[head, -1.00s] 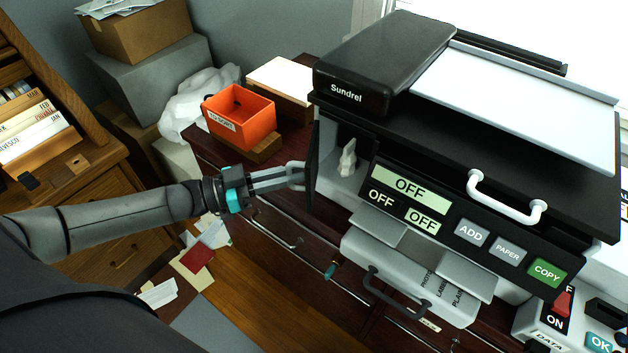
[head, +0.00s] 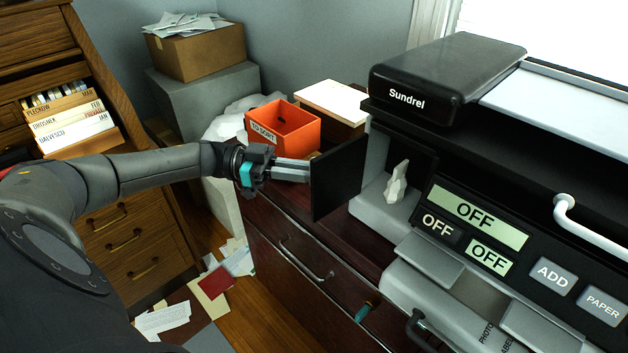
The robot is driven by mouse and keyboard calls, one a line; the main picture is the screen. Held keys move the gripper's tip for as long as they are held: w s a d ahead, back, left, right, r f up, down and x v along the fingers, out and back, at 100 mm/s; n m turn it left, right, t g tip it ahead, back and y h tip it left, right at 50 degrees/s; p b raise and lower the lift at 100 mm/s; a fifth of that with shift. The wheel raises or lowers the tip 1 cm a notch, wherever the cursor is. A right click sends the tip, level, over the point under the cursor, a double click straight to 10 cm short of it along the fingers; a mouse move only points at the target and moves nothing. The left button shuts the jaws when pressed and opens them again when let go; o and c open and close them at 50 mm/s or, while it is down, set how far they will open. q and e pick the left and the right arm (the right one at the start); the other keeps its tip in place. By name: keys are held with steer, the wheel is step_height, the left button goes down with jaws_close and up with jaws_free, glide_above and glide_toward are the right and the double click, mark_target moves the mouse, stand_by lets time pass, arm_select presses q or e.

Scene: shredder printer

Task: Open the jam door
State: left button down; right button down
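The jam door (head: 338,178) is a flat black panel on the left side of the printer. It stands swung out, away from the printer body. Behind it the grey compartment (head: 372,205) is exposed, with a crumpled white piece of paper (head: 396,184) standing in it. My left gripper (head: 308,172) reaches in from the left, its fingertips at the door's left edge. The very tips are hidden or merge with the panel, so I cannot tell whether they grip it or only touch it. My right gripper is not in view.
An orange box (head: 283,126) stands on the dark red cabinet (head: 290,235) behind my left gripper. The printer's control panel (head: 475,222) reads OFF, with a white handle (head: 590,232) above. Papers (head: 165,319) lie on the floor.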

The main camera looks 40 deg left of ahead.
arm_select(q)
steer(key=shift+w+a, duration=0.1)
steer(key=shift+w, duration=0.05)
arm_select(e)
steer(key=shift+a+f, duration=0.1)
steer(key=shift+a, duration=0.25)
arm_select(q)
steer(key=c, duration=1.2)
jaws_free()
